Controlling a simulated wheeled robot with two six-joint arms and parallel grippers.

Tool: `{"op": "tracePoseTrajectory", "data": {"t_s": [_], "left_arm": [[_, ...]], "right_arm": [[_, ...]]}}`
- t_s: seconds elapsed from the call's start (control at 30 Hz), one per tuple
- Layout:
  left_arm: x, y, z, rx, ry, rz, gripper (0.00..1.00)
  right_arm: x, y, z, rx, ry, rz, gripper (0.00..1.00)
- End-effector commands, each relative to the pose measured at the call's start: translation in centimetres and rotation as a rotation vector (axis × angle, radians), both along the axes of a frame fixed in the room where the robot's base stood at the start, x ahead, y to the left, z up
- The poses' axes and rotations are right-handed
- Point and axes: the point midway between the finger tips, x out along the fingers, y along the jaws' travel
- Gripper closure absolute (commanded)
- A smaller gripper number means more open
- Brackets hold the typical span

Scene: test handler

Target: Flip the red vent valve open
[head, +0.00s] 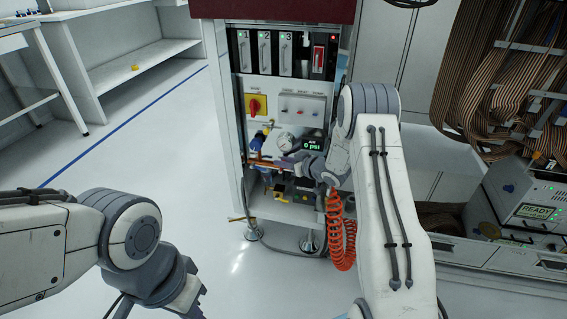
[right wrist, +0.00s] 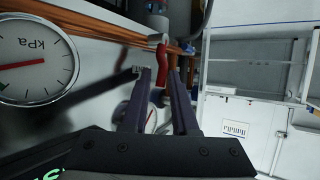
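The red vent valve handle (right wrist: 161,66) shows in the right wrist view, beside copper-coloured pipes, at the tips of my right gripper (right wrist: 160,72). The two dark fingers stand apart, one on each side of the handle, with a narrow gap visible; firm contact cannot be made out. In the head view my right gripper (head: 275,161) reaches left into the pipework on the cabinet front, and the valve is too small and covered to make out clearly. My left gripper (head: 186,298) is at the bottom of the head view, away from the cabinet, partly cut off.
The test cabinet (head: 231,110) carries a yellow-and-red switch (head: 256,105) and a display reading 0 psi (head: 312,146). A kPa gauge (right wrist: 35,62) is close on the left of the wrist view. An orange coiled hose (head: 341,235) hangs below my right arm. Floor at left is clear.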

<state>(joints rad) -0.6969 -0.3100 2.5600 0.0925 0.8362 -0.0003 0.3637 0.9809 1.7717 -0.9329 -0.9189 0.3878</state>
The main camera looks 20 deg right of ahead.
Motion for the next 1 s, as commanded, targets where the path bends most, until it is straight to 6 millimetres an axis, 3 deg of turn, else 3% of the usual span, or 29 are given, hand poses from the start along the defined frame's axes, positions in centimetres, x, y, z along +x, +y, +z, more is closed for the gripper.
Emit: {"op": "tracePoseTrajectory", "data": {"t_s": [0.03,0.1,0.33,0.7,1.0], "left_arm": [[0.0,0.0,0.0,0.000,0.000,0.000,1.00],[0.0,0.0,0.0,0.000,0.000,0.000,1.00],[0.0,0.0,0.4,0.000,0.000,0.000,1.00],[0.0,0.0,4.8,0.000,0.000,0.000,1.00],[0.0,0.0,4.8,0.000,0.000,0.000,1.00]], "right_arm": [[0.0,0.0,0.0,0.000,0.000,0.000,0.73],[0.0,0.0,0.0,0.000,0.000,0.000,1.00],[0.0,0.0,0.2,-0.010,0.006,0.000,1.00],[0.7,1.0,0.6,-0.199,0.135,-0.001,1.00],[0.7,1.1,0.1,-0.227,0.155,0.000,1.00]]}}
